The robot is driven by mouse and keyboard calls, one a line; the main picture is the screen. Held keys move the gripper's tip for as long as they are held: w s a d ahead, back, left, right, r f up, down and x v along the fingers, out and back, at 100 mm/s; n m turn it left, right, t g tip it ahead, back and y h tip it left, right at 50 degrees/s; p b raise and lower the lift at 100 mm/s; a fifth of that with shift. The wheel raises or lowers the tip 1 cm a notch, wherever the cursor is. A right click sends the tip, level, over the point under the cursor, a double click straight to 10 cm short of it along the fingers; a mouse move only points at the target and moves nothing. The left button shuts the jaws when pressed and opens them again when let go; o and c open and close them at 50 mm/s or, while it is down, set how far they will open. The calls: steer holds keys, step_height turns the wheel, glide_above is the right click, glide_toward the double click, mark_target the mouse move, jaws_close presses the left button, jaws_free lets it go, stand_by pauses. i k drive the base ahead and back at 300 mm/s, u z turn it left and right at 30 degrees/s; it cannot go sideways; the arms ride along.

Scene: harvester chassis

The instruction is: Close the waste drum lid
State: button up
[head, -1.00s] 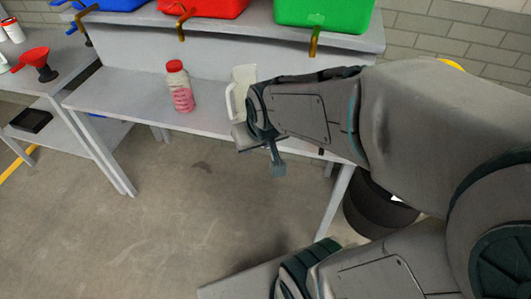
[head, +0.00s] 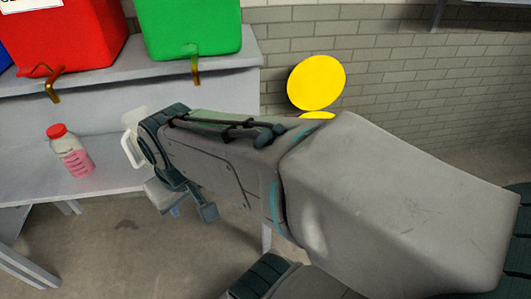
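A round yellow disc (head: 316,82), which looks like the waste drum lid, stands tilted up against the brick wall in the head view. A second yellow piece (head: 318,115) shows just below it, probably the drum's top. The rest of the drum is hidden behind my arm. My gripper (head: 184,205) hangs at the wrist in front of the bench, left of and apart from the yellow disc. Its fingers are partly hidden, so I cannot tell whether it is open or shut.
A grey bench (head: 110,190) on the left bears a bottle of pink liquid with a red cap (head: 70,150) and a white jug (head: 131,145) close to my wrist. Red (head: 70,35) and green (head: 185,25) containers with taps stand on the shelf above.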

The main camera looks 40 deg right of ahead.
mark_target(317, 81)
steer(key=z, duration=1.75)
steer(key=k, duration=0.35)
steer(key=z, duration=1.1)
steer(key=i, duration=1.7)
steer(key=u, duration=1.35)
steer(key=i, duration=0.35)
steer(key=u, duration=0.3)
